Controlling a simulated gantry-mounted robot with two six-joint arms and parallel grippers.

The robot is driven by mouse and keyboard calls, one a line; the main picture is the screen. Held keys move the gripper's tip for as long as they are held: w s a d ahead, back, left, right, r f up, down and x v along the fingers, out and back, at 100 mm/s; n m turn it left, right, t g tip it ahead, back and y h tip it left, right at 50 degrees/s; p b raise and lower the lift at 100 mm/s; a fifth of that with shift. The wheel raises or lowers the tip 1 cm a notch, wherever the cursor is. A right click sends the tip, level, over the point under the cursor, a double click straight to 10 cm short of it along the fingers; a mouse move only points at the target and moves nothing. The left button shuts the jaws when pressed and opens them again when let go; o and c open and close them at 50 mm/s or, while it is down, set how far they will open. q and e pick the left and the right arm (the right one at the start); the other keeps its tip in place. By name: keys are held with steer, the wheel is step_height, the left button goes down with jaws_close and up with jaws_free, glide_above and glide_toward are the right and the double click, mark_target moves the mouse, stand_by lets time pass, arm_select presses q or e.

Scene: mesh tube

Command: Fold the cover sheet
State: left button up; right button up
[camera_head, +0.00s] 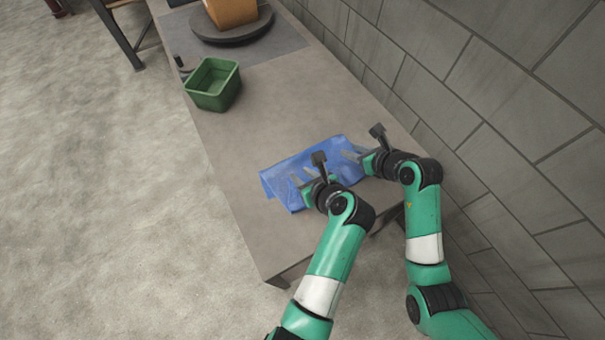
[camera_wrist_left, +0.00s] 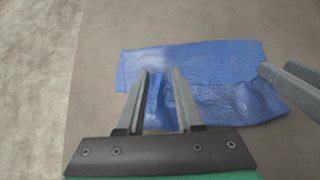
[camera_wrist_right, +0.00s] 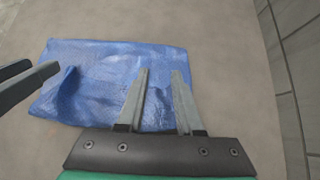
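The blue cover sheet (camera_head: 313,161) lies on the table, creased, with one corner hanging down or turned at its left end. In the left wrist view the sheet (camera_wrist_left: 215,62) shows a crease or layer edge across it. My left gripper (camera_head: 299,177) is over the sheet's near edge. Its fingers are apart, with a small raised ridge of sheet (camera_wrist_left: 156,95) between them. My right gripper (camera_head: 352,155) is over the sheet's right part with fingers apart. In the right wrist view the sheet (camera_wrist_right: 105,65) lies beneath and left of that gripper's fingers (camera_wrist_right: 160,73).
The grey table (camera_head: 225,150) is bare left of the sheet. A green bin (camera_head: 212,85) stands farther back on it, and a tan block (camera_head: 231,12) rests on a dark round base (camera_head: 232,30). A tiled wall (camera_head: 480,90) runs close along the right.

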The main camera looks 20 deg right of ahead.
arm_select(q)
steer(key=o, duration=1)
arm_select(e)
steer(key=o, duration=1)
arm_select(q)
step_height(320, 180, up, 8)
steer(key=p, duration=0.8)
arm_select(e)
step_height(320, 180, up, 8)
